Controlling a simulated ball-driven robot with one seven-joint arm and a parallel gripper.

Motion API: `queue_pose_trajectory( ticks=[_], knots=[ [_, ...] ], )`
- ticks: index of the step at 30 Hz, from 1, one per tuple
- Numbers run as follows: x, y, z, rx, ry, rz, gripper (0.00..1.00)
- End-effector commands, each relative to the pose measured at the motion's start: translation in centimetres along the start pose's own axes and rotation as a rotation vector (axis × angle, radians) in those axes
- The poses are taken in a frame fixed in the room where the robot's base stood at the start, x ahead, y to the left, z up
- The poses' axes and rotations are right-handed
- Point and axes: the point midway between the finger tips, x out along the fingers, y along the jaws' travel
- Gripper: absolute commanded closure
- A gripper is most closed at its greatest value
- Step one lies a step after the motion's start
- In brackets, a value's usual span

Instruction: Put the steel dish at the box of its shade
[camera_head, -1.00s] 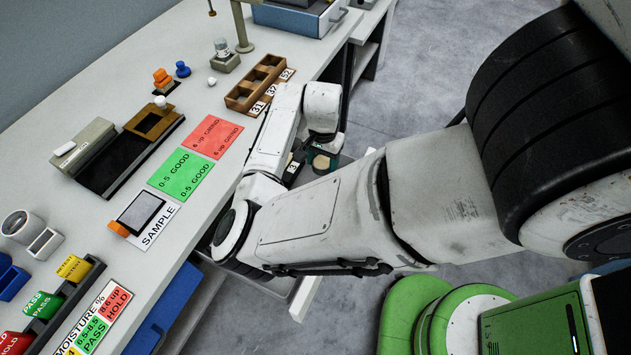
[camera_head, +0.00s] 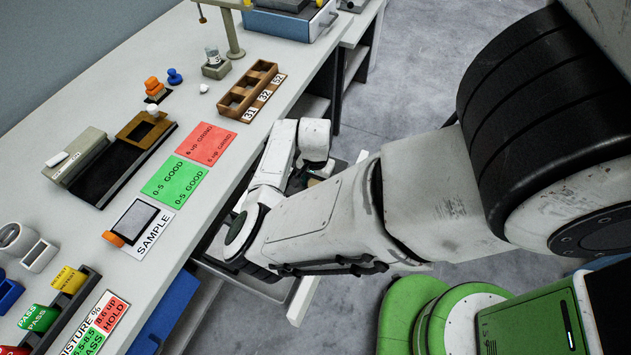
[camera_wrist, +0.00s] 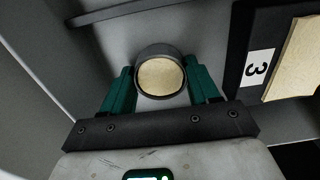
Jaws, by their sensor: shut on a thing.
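The steel dish (camera_wrist: 139,80) is a round cup with a grey metal rim and a cream filling, in the wrist view. My gripper (camera_wrist: 160,88) has its teal fingers on both sides of the dish and is shut on it. The dish appears upright, over a grey tray-like interior. To its right stands a dark box (camera_wrist: 238,75) with a white label reading 3 and a cream panel. In the head view my arm hides most of the gripper and the dish.
An open drawer (camera_head: 268,288) juts out below the bench (camera_head: 205,105). On the bench lie a wooden three-compartment tray (camera_head: 226,112), red and green cards (camera_head: 175,183), a sample plate (camera_head: 150,243) and a dark trough (camera_head: 108,178). Grey walls stand close around the gripper.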

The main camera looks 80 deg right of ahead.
Motion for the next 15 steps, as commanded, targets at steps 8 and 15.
queue_pose_trajectory(
  ticks=[8, 15],
  knots=[
    [0.25, -0.02, 0.01, -0.001, 0.000, 0.000, 0.24],
    [0.24, -0.01, 0.01, -0.001, 0.000, 0.000, 0.14]
  ],
)
